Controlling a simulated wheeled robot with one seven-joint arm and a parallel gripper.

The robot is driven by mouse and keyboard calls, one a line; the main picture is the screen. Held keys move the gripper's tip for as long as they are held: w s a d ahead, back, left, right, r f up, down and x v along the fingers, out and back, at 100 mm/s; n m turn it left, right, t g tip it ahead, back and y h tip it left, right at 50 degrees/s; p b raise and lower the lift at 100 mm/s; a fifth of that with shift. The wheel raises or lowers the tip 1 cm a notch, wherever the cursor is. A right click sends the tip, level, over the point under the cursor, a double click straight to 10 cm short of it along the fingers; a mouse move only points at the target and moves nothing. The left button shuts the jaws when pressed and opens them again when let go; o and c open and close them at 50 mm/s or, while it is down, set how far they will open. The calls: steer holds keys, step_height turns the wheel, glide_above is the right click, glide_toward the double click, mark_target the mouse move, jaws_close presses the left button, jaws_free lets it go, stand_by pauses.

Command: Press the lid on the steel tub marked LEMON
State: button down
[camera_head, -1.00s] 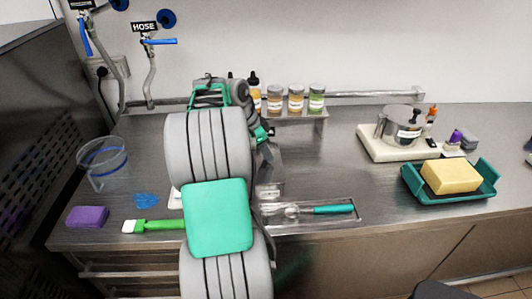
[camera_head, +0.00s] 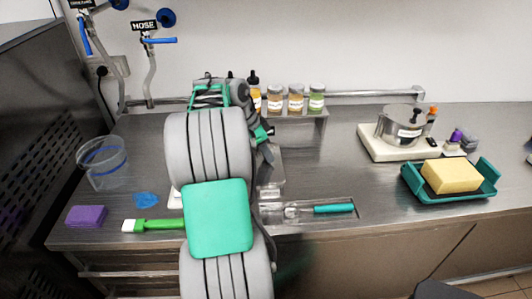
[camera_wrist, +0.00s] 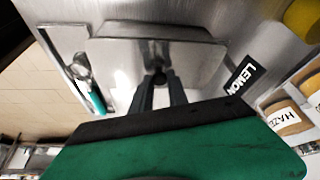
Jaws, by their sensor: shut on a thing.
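A flat steel lid (camera_wrist: 125,52) fills the upper middle of the wrist view, with a small dark knob (camera_wrist: 159,76) on it. My gripper (camera_wrist: 160,88) is shut on this knob, its two dark fingers close around it. A black LEMON label (camera_wrist: 240,74) shows just right of the lid. The tub under the lid is mostly hidden, and I cannot tell whether the lid is fully seated. In the head view my arm covers the gripper and most of the tub area.
A scoop with a teal handle (camera_head: 333,208) lies in a tray right of my arm. A green-handled brush (camera_head: 160,225), purple block (camera_head: 87,216) and clear container (camera_head: 103,163) lie left. Several jars (camera_head: 296,98) stand behind. A teal tray (camera_head: 460,194) holds a yellow block (camera_head: 450,176) at right.

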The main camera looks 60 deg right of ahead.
stand_by(0.4)
steer(key=c, duration=1.2)
jaws_free()
steer(key=shift+o, duration=0.4)
steer(key=o, duration=0.4)
steer(key=shift+r+p, duration=2.95)
steer(key=shift+r, duration=0.6)
